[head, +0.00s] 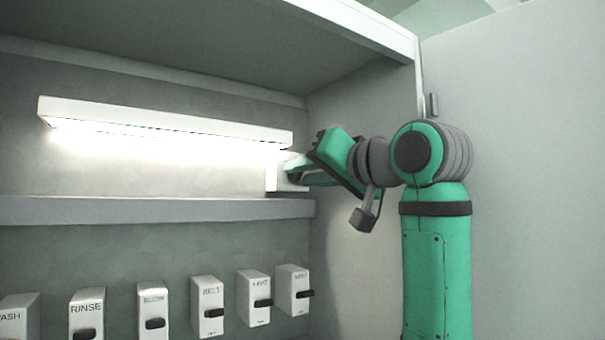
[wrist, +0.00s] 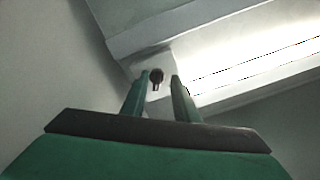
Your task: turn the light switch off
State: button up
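A white switch box (head: 271,173) stands on the shelf below the right end of the lit lamp. In the wrist view the box (wrist: 163,66) carries a small dark lever (wrist: 156,77). My gripper (head: 287,172) is right in front of this box and hides part of it in the head view. In the wrist view the two green fingers of my gripper (wrist: 160,77) are apart, with the lever between their tips in the picture. Whether a finger touches the lever is not clear. The lamp (head: 165,122) is glowing.
Below the shelf (head: 150,209) hangs a row of white boxes with dark levers, among them one labelled RINSE (head: 87,312) and one labelled BELT (head: 207,305). Some labels are too blurred to read. A side wall (head: 350,105) stands close behind my gripper.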

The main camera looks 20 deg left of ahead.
jog(key=shift+w+d, duration=0.2)
jog(key=shift+w, duration=0.05)
jog(key=shift+a, duration=0.15)
grip_shut()
